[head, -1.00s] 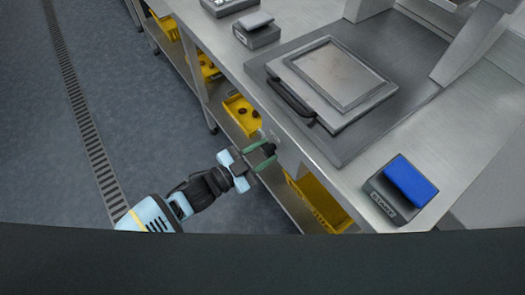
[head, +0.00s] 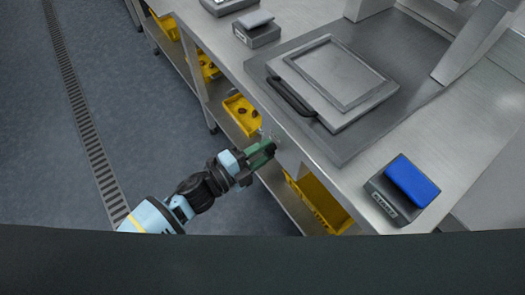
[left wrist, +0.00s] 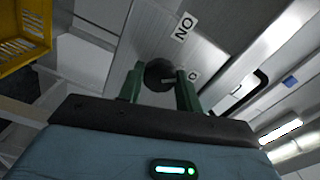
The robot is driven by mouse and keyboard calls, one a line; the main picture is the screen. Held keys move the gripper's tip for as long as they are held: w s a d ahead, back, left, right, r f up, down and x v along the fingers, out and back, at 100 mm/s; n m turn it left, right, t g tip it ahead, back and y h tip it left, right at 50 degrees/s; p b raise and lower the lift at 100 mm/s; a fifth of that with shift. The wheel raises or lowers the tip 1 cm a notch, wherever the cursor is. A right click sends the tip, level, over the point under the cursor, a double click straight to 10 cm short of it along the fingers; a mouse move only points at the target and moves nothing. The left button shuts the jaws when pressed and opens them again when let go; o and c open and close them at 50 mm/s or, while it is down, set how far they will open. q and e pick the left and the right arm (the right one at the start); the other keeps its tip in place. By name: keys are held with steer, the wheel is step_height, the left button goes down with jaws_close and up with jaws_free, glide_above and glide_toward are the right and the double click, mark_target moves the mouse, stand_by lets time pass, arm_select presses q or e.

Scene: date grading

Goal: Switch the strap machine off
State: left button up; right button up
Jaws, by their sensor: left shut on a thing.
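A dark round knob (left wrist: 158,74) sits on the metal front panel (left wrist: 150,30) under the worktop. A white label reading "ON" (left wrist: 184,26) shows upside down above it in the left wrist view. A second, smaller label (left wrist: 193,75) is partly hidden behind the right finger. My left gripper (head: 264,153) has green fingers and is at the table's front edge. In the left wrist view its fingers (left wrist: 158,88) are on either side of the knob, shut on it. My right gripper is in neither view.
On the worktop are a flat lidded plate with a dark handle (head: 292,98), a blue-topped START button (head: 411,181) and a grey-topped button box (head: 256,28). Yellow crates (head: 318,203) stand on the shelf below. The floor at left is clear.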

arm_select(q)
steer(key=m, duration=0.4)
steer(key=shift+b, duration=0.4)
steer(key=shift+m, duration=1.2)
steer(key=o, duration=1)
steer(key=b+v, duration=0.1)
steer(key=v, duration=0.7)
